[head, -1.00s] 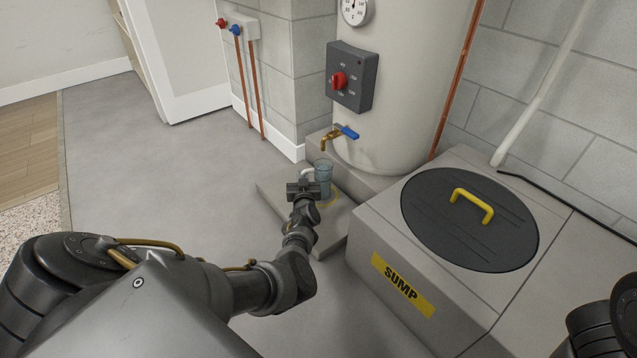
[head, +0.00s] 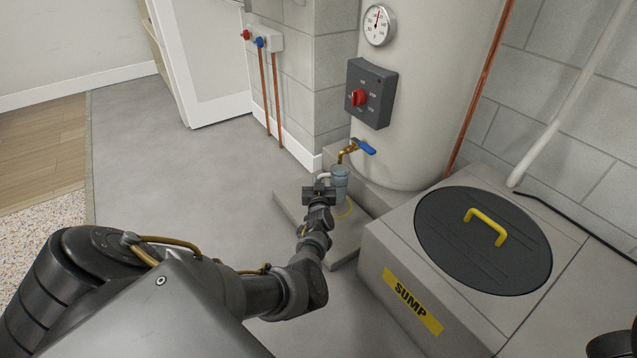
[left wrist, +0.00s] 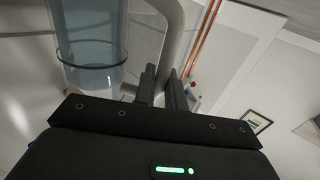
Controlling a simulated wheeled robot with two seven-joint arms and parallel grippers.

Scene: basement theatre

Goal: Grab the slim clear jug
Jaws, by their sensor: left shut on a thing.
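The slim clear jug (head: 340,184) is bluish and see-through. It stands upright on the low slab, below the brass tap (head: 346,152). In the left wrist view its clear body (left wrist: 92,40) is at the upper left, and its pale curved handle (left wrist: 172,35) comes down between the fingers. My left gripper (head: 321,181) is at the jug's left side, shut on the handle. The fingertips (left wrist: 161,88) show close together around it. My right gripper is not in view.
The low slab (head: 335,240) lies in front of the water heater (head: 420,95). To the right stands the sump box (head: 375,270) with a round dark lid (head: 450,255) and yellow handle (head: 487,225). Copper pipes (head: 268,95) run down the left wall. The grey floor at left is clear.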

